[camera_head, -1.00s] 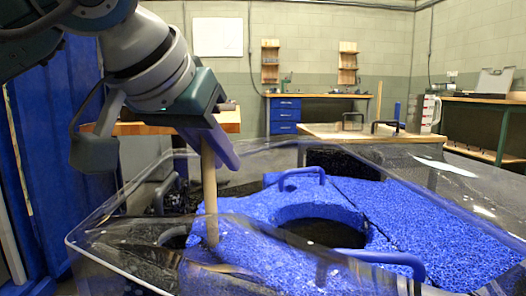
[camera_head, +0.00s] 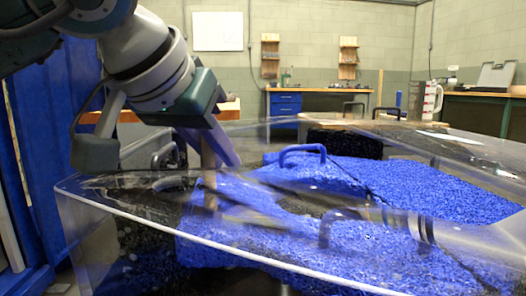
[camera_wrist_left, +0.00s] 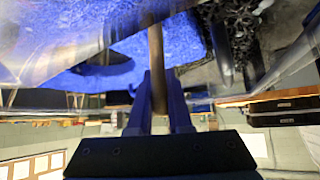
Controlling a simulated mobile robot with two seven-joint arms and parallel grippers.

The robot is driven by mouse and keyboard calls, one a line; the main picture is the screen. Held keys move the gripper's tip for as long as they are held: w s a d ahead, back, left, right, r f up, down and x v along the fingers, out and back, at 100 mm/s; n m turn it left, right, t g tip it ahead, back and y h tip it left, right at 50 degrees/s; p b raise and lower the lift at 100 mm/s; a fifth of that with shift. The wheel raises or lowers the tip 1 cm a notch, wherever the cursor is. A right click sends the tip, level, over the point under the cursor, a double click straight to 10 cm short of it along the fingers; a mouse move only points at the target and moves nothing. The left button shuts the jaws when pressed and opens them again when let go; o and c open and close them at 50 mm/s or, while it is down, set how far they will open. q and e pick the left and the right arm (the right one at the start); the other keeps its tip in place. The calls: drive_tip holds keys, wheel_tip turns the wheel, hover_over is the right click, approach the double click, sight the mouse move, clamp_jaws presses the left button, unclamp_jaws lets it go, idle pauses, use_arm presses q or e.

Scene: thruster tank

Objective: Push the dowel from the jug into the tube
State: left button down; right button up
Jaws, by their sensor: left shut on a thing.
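My left gripper (camera_head: 213,147) is shut on a pale wooden dowel (camera_head: 209,178). The dowel hangs nearly upright over the left of the blue foam in the clear tank. Its lower end is blurred by the tank wall, and I cannot tell what it touches. In the left wrist view, the dowel (camera_wrist_left: 156,60) sits between the two blue fingers (camera_wrist_left: 160,98). A jug (camera_head: 431,103) with a handle stands on the far table. I cannot make out the tube. I see no clear right gripper fingers.
The clear tank's front rim (camera_head: 200,236) slants across the foreground. Inside are blue foam (camera_head: 440,195) and an arched blue handle (camera_head: 302,150). A blurred grey cylindrical shape (camera_head: 480,240) enters from the right; I cannot tell what it is.

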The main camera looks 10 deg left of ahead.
use_arm(q)
drive_tip(key=c, duration=0.8)
unclamp_jaws()
